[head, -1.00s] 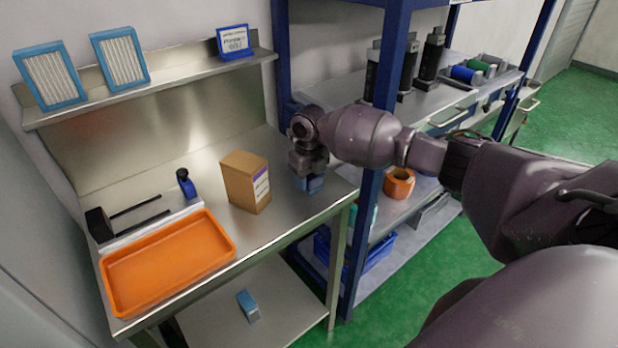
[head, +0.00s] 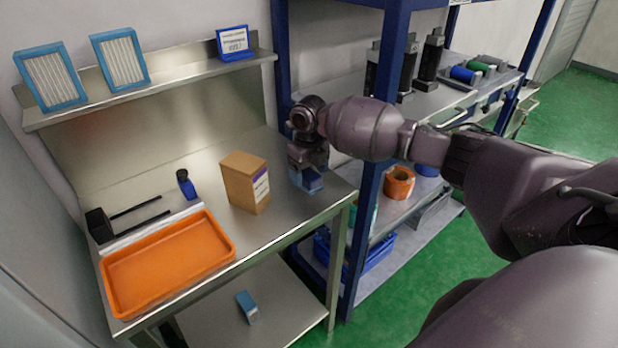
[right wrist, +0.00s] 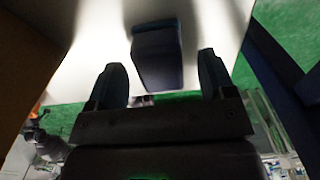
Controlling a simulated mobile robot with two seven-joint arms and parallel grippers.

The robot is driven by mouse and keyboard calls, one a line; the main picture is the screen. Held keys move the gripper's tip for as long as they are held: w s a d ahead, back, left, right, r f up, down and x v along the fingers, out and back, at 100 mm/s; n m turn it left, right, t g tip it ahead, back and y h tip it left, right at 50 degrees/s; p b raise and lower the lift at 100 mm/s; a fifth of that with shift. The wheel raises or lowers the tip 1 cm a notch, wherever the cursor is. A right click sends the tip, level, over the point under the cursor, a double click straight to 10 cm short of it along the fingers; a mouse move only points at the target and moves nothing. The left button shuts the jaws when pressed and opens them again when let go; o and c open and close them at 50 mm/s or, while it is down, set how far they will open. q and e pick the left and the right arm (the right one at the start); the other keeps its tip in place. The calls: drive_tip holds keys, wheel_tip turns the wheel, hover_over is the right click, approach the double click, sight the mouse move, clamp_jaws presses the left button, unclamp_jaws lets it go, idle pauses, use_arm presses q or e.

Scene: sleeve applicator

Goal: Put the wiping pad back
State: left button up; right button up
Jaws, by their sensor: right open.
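My right gripper (head: 306,170) is over the right end of the steel bench, right of the cardboard box. A blue block (head: 313,183), which looks like the wiping pad, shows just below it. In the right wrist view the two fingers stand apart, and a dark blue block (right wrist: 157,58) lies beyond and between the fingertips, on the bright steel surface. The fingers do not appear to press on it. Another light-blue block with a grey end (head: 247,307) lies on the bench's lower shelf. My left gripper is not in view.
A cardboard box (head: 245,182) stands left of the gripper. An orange tray (head: 168,262) and a small blue-and-black item (head: 186,184) are farther left. A blue rack post (head: 366,230) stands close on the right. Framed filters (head: 120,60) sit on the upper shelf.

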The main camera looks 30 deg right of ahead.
sight(309, 173)
wheel_tip(309, 173, up, 10)
drive_tip(key=shift+f, duration=0.15)
idle(0.7)
